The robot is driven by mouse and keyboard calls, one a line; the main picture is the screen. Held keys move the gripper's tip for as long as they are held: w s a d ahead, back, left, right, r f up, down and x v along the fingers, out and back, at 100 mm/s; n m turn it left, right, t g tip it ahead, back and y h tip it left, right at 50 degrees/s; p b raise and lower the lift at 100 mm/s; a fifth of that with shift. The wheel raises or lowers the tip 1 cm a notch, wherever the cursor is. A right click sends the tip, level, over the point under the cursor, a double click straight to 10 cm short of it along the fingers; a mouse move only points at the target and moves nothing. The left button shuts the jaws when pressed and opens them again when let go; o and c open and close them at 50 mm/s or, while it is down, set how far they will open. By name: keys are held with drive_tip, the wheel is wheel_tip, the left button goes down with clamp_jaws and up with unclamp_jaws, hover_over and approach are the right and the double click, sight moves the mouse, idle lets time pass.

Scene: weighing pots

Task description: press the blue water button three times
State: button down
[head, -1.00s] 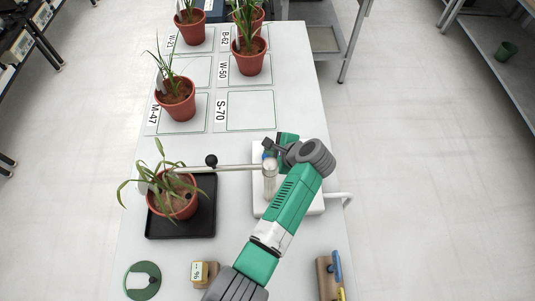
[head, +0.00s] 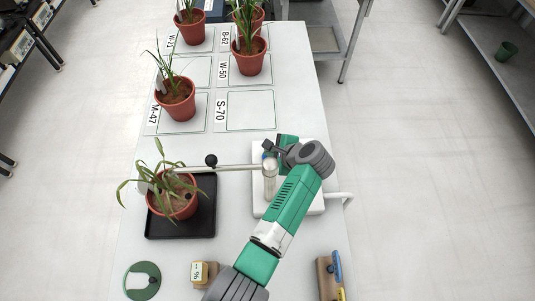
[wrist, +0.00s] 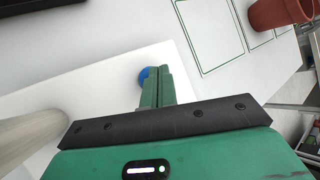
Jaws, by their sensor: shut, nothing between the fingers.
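The blue water button (wrist: 145,74) shows in the wrist view, partly hidden behind my fingers. In the head view a small blue patch (head: 264,156) shows beside the clear cylinder on the white dispenser base (head: 314,206). My gripper (wrist: 156,84) is shut and empty, its fingers pressed together right at the button in the wrist view. I cannot tell whether the fingertips touch the button or how far it is pushed in. In the head view my arm hides much of the base and the fingertips.
A drooping potted plant (head: 172,199) stands on a black tray (head: 180,229) left of the dispenser, with the spout arm (head: 226,168) reaching over to it. Other potted plants stand at the back.

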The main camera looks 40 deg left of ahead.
drive_tip(key=shift+f+b, duration=0.3)
drive_tip(key=shift+f, duration=0.3)
idle(0.5)
drive_tip(key=shift+r+p, duration=1)
drive_tip(key=shift+p, duration=0.15)
wheel_tip(320, 180, up, 5)
drive_tip(key=p, duration=0.5)
drive_tip(key=shift+r, duration=0.15)
idle(2.0)
